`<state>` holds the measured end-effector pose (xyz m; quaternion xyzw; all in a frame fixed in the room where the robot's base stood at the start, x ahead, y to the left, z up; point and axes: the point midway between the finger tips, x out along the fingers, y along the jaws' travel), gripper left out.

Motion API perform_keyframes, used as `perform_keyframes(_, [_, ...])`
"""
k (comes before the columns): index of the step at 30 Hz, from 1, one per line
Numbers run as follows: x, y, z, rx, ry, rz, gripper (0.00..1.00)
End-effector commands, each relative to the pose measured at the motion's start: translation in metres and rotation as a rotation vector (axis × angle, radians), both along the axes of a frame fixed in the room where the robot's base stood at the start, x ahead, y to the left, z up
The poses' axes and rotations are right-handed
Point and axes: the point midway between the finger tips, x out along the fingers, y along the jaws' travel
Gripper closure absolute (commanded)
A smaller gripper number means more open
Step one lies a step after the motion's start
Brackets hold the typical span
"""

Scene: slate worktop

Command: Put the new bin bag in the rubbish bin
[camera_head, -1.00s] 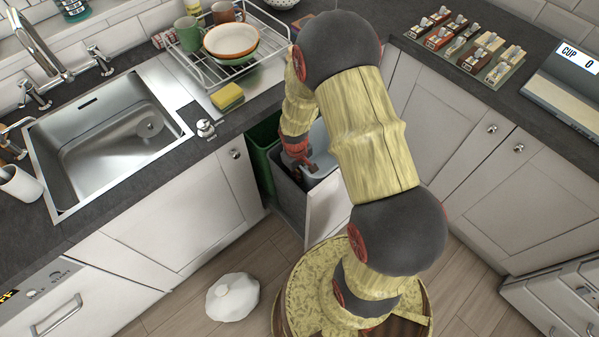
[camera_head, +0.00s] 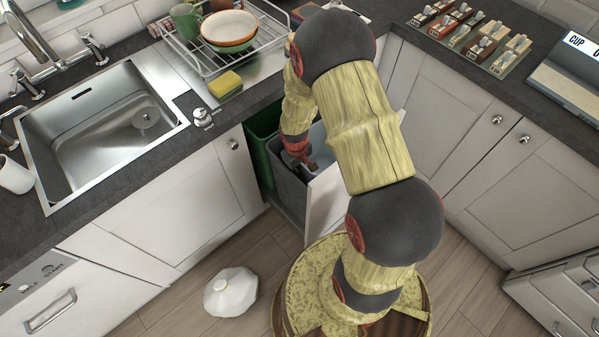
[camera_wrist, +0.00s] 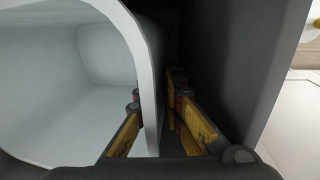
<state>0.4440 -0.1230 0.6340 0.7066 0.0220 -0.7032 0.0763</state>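The rubbish bin is a pull-out unit under the worktop, with a white front (camera_head: 324,200), a grey outer wall (camera_head: 288,190) and a green bin (camera_head: 264,150) behind. My gripper (camera_head: 305,160) reaches down into the grey part. In the wrist view a pale, smooth-walled bucket (camera_wrist: 105,60) fills the left. My gripper (camera_wrist: 157,95) straddles its wall, one yellow-padded finger inside and one outside, with a gap at the outer finger. I cannot tell whether a bag lines the bucket. I cannot pick out a separate new bag.
A steel sink (camera_head: 105,125) is set in the worktop at left. A dish rack (camera_head: 215,50) and a yellow sponge (camera_head: 225,84) stand above the bin. A dark grey wall (camera_wrist: 255,65) runs close beside my outer finger. Floor around the white bag is clear.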

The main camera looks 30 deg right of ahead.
Motion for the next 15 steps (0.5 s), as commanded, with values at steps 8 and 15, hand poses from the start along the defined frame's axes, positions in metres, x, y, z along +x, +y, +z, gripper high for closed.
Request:
perform_keyframes(8, [0.0001,0.0000,0.0001,0.000,0.000,0.000,0.74])
perform_keyframes(15, [0.0000,0.0000,0.0001,0.000,0.000,0.000,0.74])
